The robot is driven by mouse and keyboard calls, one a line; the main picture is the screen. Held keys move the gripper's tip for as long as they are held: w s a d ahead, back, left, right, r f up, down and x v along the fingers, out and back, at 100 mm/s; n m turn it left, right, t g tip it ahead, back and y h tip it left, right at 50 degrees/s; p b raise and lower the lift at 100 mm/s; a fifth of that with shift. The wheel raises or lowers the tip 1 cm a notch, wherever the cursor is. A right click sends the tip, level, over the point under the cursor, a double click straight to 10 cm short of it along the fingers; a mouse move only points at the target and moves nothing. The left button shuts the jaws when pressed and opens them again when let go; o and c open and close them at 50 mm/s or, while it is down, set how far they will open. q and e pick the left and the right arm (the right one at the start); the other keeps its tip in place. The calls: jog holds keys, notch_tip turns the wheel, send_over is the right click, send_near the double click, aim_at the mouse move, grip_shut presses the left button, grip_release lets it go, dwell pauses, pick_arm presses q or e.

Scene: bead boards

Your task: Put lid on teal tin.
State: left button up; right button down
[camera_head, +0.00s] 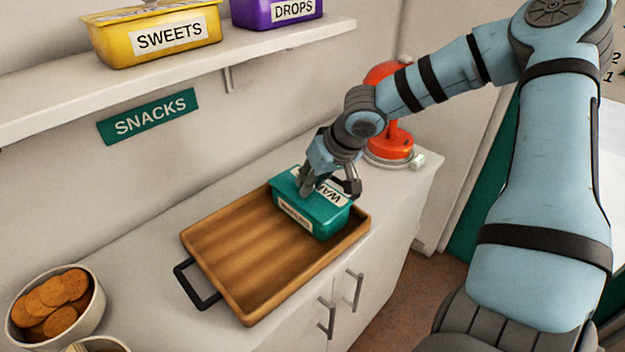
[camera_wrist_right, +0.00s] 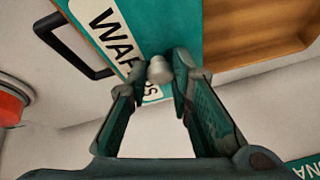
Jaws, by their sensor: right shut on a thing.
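The teal tin (camera_head: 318,221) stands upright at the right end of the wooden tray, with a white label on its front. The teal lid (camera_head: 287,181), with a white "WA..." label, lies over the top of the tin; I cannot tell whether it is fully seated. My right gripper (camera_head: 328,187) is above the lid. In the right wrist view its fingertips (camera_wrist_right: 163,75) are shut on the pale round knob (camera_wrist_right: 160,69) of the lid (camera_wrist_right: 176,25). The fingers hide part of the lid's label. My left gripper is not in view.
The wooden tray (camera_head: 225,262) with black handles sits on the white counter (camera_head: 130,262). A red-orange appliance (camera_head: 396,142) stands behind at the right, and a bowl of biscuits (camera_head: 88,318) at the lower left. A shelf (camera_head: 120,82) above holds yellow (camera_head: 150,45) and purple tins (camera_head: 262,14).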

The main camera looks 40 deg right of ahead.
jog(key=shift+f, duration=0.1)
dwell(0.5)
jog(key=c, duration=1)
grip_release()
jog(key=shift+o, duration=0.2)
notch_tip(320, 180, up, 8)
jog(key=p, duration=0.8)
grip_shut()
